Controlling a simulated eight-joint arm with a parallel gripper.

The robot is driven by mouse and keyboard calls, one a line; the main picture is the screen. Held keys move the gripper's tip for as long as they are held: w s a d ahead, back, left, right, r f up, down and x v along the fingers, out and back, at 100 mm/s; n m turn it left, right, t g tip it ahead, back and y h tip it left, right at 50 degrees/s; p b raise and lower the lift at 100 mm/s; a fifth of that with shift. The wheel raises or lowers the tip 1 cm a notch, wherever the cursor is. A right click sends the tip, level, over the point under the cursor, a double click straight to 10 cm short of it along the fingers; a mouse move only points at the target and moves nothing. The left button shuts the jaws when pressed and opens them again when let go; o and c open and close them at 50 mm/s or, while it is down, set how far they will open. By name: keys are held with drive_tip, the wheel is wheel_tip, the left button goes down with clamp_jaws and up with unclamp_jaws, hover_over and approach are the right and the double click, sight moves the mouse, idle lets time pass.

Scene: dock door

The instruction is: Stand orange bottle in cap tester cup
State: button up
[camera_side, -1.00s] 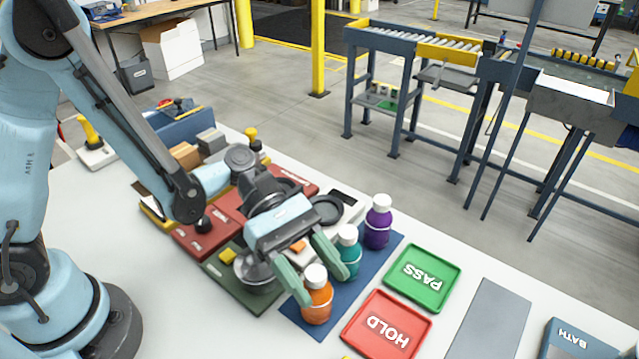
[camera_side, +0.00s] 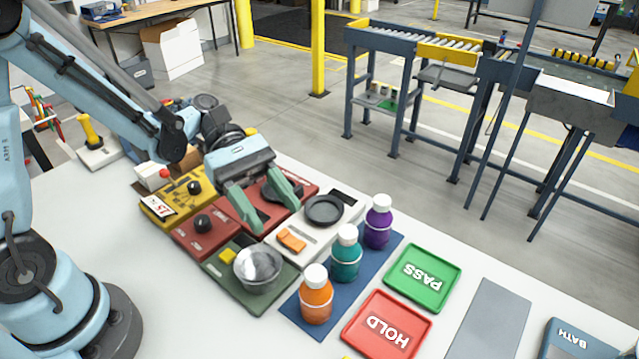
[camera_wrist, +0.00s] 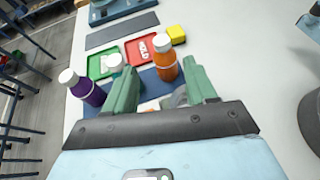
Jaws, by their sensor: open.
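The orange bottle (camera_side: 316,295) with a white cap stands upright on the front end of the blue mat (camera_side: 349,309). It also shows in the wrist view (camera_wrist: 165,62), beyond the fingers. My gripper (camera_side: 278,213) is open and empty, with green fingers, above the red station (camera_side: 300,190), up and left of the bottle and apart from it. In the wrist view my gripper (camera_wrist: 161,66) also holds nothing. A dark round part on the red station is partly hidden behind the fingers. No readable label shows which station is the cap tester.
Teal (camera_side: 346,255) and purple (camera_side: 378,222) bottles stand behind the orange one. A silver bowl (camera_side: 259,270) on a green base is left of it. A white unit has a black dish (camera_side: 324,210). Green PASS (camera_side: 422,278) and red HOLD (camera_side: 387,331) trays lie right.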

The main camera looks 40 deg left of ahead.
drive_tip(key=a+r+m+t+y, duration=0.1)
drive_tip(key=a+m+t+y, duration=0.8)
drive_tip(key=m, duration=0.5)
drive_tip(key=a+y, duration=0.2)
drive_tip(key=y, duration=0.1)
drive_tip(key=shift+w+a+r+m+y, duration=0.15)
drive_tip(key=shift+r+m+y, duration=0.2)
drive_tip(key=shift+m+y, duration=0.05)
drive_tip(key=shift+o, duration=0.7)
drive_tip(key=shift+a+r+m+t, duration=0.2)
drive_tip(key=shift+m+t, duration=0.1)
drive_tip(key=shift+t, duration=0.1)
drive_tip(key=shift+o, duration=1.4)
drive_tip(key=shift+a, duration=0.1)
